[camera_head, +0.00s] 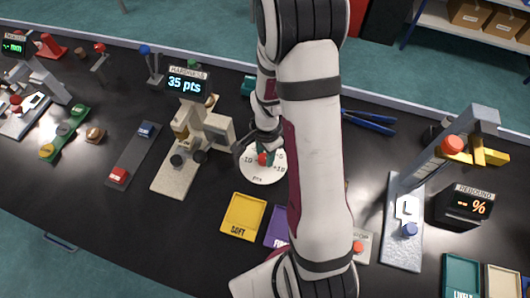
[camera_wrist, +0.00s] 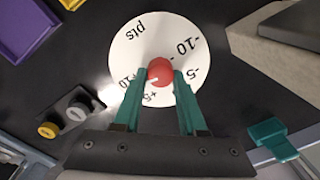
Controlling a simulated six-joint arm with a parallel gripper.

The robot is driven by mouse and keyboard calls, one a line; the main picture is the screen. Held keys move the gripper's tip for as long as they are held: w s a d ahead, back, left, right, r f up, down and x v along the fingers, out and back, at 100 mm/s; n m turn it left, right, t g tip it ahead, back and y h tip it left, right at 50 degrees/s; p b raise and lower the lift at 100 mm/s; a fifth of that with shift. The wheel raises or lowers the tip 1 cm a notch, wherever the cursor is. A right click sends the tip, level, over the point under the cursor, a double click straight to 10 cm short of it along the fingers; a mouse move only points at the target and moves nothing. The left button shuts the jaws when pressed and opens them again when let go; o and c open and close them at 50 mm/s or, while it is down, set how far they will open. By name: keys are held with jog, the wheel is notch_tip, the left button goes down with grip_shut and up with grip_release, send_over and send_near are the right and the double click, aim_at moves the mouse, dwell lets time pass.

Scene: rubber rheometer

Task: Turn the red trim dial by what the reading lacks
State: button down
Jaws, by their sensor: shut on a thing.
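The red trim dial (camera_wrist: 160,71) sits at the middle of a white round scale plate (camera_wrist: 130,50) marked pts, -10, -5, +5 and +10. A pale mark on the dial points lower left in the wrist view, toward the +5 and +10 side; its exact value is unclear. My gripper (camera_wrist: 159,76) is shut on the dial, one green finger on each side. The left finger covers part of the scale near +10. In the head view the dial (camera_head: 262,159) is partly hidden by my gripper. The hardness display (camera_head: 187,85) reads 35 pts.
The hardness tester (camera_head: 182,160) stands left of the plate. Yellow (camera_head: 242,216) and purple (camera_head: 279,228) trays lie in front. The rebound tester (camera_head: 403,225) and its display (camera_head: 463,206), showing "-- %", are at the right. Blue pliers (camera_head: 369,122) lie behind.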

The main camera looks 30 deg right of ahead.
jog(key=shift+c, duration=2.3)
grip_release()
notch_tip(320, 180, up, 16)
jog(key=shift+s, duration=0.3)
jog(key=shift+f, duration=0.15)
jog(key=s+a+r+n+y, duration=0.1)
jog(key=s+a+r+n, duration=0.1)
jog(key=s+a+n, duration=0.3)
jog(key=s+a+r+n, duration=0.3)
jog(key=s+a+n, duration=0.2)
jog(key=s, duration=0.7)
jog(key=shift+s+a+n+g+y, duration=0.3)
jog(key=shift+a+n+y, duration=0.1)
jog(key=shift+a, duration=0.4)
